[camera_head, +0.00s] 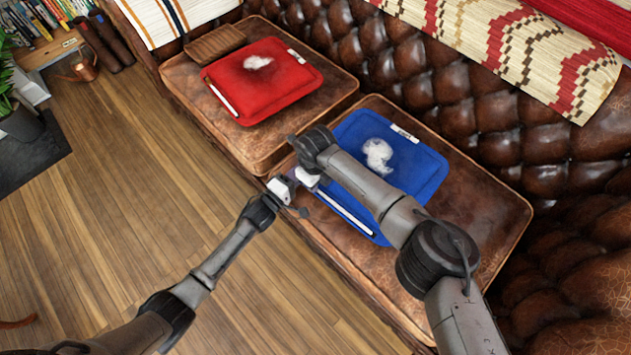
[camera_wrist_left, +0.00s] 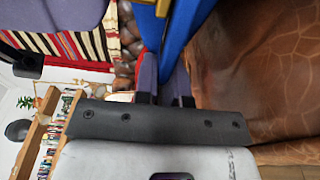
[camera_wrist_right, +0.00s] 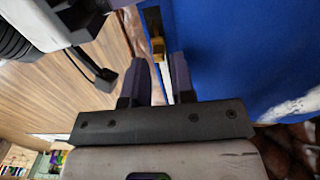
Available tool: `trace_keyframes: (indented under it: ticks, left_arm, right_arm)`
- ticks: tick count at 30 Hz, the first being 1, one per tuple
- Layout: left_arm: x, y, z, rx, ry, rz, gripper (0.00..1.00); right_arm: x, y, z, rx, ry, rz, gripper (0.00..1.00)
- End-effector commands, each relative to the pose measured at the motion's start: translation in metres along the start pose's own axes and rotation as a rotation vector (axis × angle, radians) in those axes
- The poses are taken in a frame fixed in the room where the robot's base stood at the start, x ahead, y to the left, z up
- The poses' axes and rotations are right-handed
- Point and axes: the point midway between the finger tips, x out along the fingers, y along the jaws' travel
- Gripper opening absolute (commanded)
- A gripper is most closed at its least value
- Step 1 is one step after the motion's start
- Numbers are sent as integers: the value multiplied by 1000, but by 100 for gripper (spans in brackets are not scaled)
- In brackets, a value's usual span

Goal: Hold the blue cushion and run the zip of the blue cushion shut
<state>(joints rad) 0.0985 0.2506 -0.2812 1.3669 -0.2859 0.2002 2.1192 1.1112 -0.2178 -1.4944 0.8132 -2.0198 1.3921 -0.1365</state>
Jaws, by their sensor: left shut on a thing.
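The blue cushion (camera_head: 411,164) lies on the brown leather seat, with a white fluffy patch and a white tag on top. A pale zip strip (camera_head: 345,212) runs along its front edge. My left gripper (camera_head: 284,187) is at the cushion's front left corner; in the left wrist view its fingers are shut on the blue cushion edge (camera_wrist_left: 180,38). My right gripper (camera_head: 308,180) is close beside it. In the right wrist view, the gold zip pull (camera_wrist_right: 158,47) is just beyond its slightly parted fingertips, at the cushion's side. My right arm hides part of the cushion.
A red cushion (camera_head: 262,80) lies on the neighbouring leather seat (camera_head: 190,90), with a brown object behind it. The tufted sofa back (camera_head: 480,110) with patterned throws is behind. Wooden floor (camera_head: 110,190) is open in front.

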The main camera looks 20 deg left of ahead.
Motion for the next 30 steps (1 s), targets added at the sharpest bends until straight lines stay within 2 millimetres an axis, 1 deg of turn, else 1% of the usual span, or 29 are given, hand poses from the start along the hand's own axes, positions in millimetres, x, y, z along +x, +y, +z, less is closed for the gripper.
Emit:
trace_keyframes:
  ticks: [3, 6, 16, 17, 21, 24, 30]
  left_arm:
    - [0, 0, 0, 0, -1, 1, 0]
    - [0, 0, 0, 0, -1, 1, 0]
    - [0, 0, 0, 0, -1, 1, 0]
    - [0, 0, 0, 0, -1, 1, 0]
    - [0, 0, 0, 0, -1, 1, 0]
    - [0, 0, 0, 0, -1, 1, 0]
    - [0, 0, 0, 0, -1, 1, 0]
  right_arm:
    - [9, 0, 0, 2, -1, 0, 23]
    - [13, 1, 0, 0, 0, 0, 23]
    - [15, 0, 0, 0, 0, -1, 23]
    - [15, 0, 0, 0, -1, -1, 22]
    - [15, 0, 0, 0, -1, -1, 8]
    - [15, 0, 0, 0, -1, -1, 0]
    - [15, 0, 0, 1, -1, -1, 0]
